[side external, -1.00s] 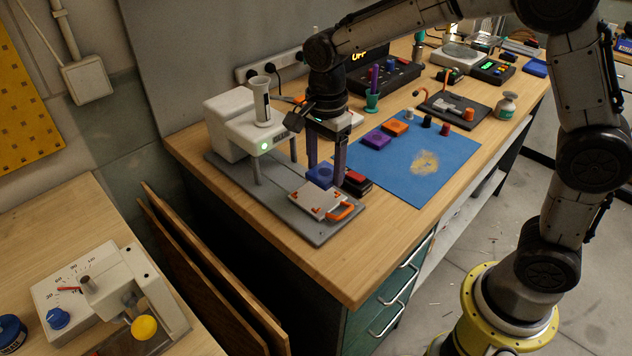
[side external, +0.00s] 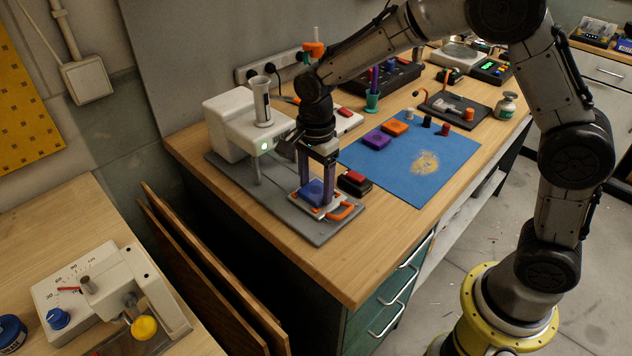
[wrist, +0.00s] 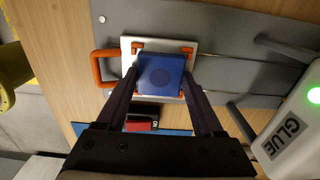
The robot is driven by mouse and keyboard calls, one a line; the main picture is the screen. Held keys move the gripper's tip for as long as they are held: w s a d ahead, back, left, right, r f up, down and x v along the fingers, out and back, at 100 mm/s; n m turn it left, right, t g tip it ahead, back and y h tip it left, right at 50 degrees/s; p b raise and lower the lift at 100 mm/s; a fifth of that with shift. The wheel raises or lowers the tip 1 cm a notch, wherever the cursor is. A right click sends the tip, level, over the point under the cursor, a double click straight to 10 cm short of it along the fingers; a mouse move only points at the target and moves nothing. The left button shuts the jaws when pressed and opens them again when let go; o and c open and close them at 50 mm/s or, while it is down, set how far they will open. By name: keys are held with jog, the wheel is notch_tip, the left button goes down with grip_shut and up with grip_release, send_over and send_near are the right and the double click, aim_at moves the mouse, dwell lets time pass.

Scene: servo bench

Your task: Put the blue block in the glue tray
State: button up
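The blue block (side external: 312,191) is between the two fingers of my gripper (side external: 319,195), low over the glue tray. The glue tray (side external: 335,212) is a flat white plate with orange corner pieces and an orange handle, lying on a grey base plate. In the wrist view the blue block (wrist: 161,75) sits inside the orange corners of the glue tray (wrist: 126,46), as seen from above. My gripper (wrist: 160,75) has a fingertip against each side of the block. Whether the block's underside touches the tray is hard to tell.
The white glue machine (side external: 232,122) with a green light stands just left of my gripper. A black box with a red top (side external: 355,182) lies close to the tray's right. A blue mat (side external: 405,175) holds a purple block (side external: 377,139) and an orange block (side external: 395,127).

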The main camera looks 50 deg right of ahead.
aim_at(316, 190)
jog(key=o, duration=0.4)
notch_tip(316, 190, up, 11)
jog(key=s+d+r+n+t, duration=0.1)
jog(key=s+d+r+n, duration=0.25)
jog(key=s+r, duration=0.2)
jog(key=s+d+f+n+t, duration=0.1)
jog(key=s+n, duration=0.3)
jog(key=s, duration=0.2)
jog(key=s+d+f+n+t, duration=0.1)
jog(key=s+d+n+t, duration=0.1)
jog(key=s+n, duration=0.3)
jog(key=s+d+n+t, duration=0.1)
jog(key=s+n, duration=0.4)
jog(key=s, duration=0.3)
jog(key=shift+d+f+n+t, duration=0.25)
jog(key=shift+f+t, duration=0.05)
jog(key=shift+f, duration=0.1)
